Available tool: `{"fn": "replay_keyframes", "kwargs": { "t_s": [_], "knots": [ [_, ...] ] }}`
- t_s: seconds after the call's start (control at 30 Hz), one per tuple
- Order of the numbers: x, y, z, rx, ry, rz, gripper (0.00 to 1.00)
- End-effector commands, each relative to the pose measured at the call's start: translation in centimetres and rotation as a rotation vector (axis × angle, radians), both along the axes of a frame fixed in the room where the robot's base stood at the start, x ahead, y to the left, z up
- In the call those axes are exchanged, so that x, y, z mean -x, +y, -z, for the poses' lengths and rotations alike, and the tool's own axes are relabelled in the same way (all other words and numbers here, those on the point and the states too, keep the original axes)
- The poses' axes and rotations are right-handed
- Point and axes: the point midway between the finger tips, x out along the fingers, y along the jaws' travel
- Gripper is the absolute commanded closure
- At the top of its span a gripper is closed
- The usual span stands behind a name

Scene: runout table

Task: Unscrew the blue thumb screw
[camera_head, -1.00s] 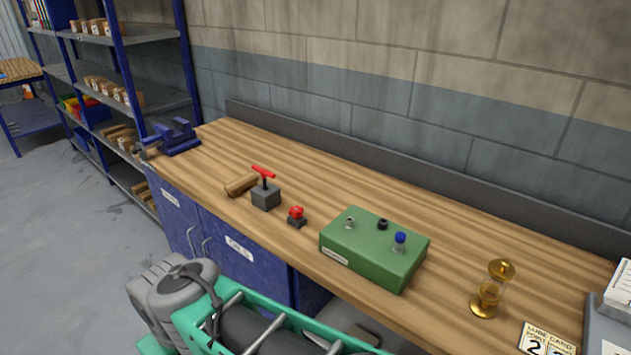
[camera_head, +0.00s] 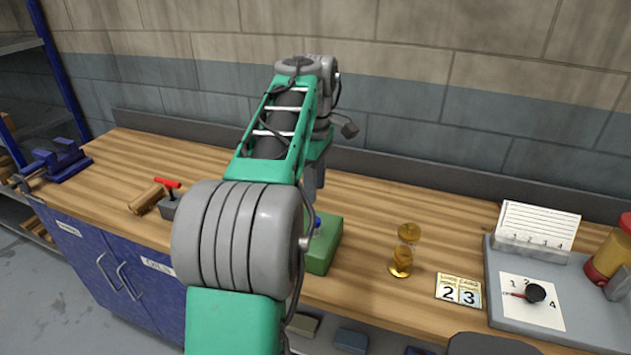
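The green box (camera_head: 322,255) stands on the wooden bench, mostly hidden behind my arm; only its right part shows. The blue thumb screw (camera_head: 317,222) shows as a small blue patch on top of the box, at the edge of my arm. My gripper (camera_head: 317,190) points down above the box, close over the blue screw. Its fingertips are small and partly covered by my arm, so I cannot tell whether they are open or touch the screw. The other fittings on the box are hidden.
A grey panel with a black knob (camera_head: 535,293) is farther right. A red-handled block (camera_head: 169,200), wooden piece (camera_head: 146,198) and blue vise (camera_head: 60,160) are left.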

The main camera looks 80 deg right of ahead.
Motion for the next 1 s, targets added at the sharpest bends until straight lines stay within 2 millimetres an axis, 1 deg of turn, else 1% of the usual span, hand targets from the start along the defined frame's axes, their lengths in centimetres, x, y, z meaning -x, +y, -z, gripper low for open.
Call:
{"fn": "replay_keyframes", "kwargs": {
  "t_s": [0.03,0.17,0.7,0.83,0.87,0.93,0.97,1.0],
  "knots": [
    [0.4,-0.1,0.2,-0.002,0.0,0.0,0.6],
    [0.4,-0.1,1.1,-0.002,0.0,-0.001,0.6],
    [0.3,-0.1,8.3,0.001,-0.001,-0.001,0.6],
    [0.3,-0.1,9.0,0.001,-0.001,0.001,0.6],
    [0.3,-0.1,9.1,0.001,-0.001,0.01,0.6],
    [0.3,-0.1,9.1,0.001,-0.001,0.087,0.6],
    [0.2,-0.1,9.0,0.001,-0.001,0.147,0.6],
    [0.2,-0.1,9.0,0.001,-0.001,0.243,0.6]
  ]
}}
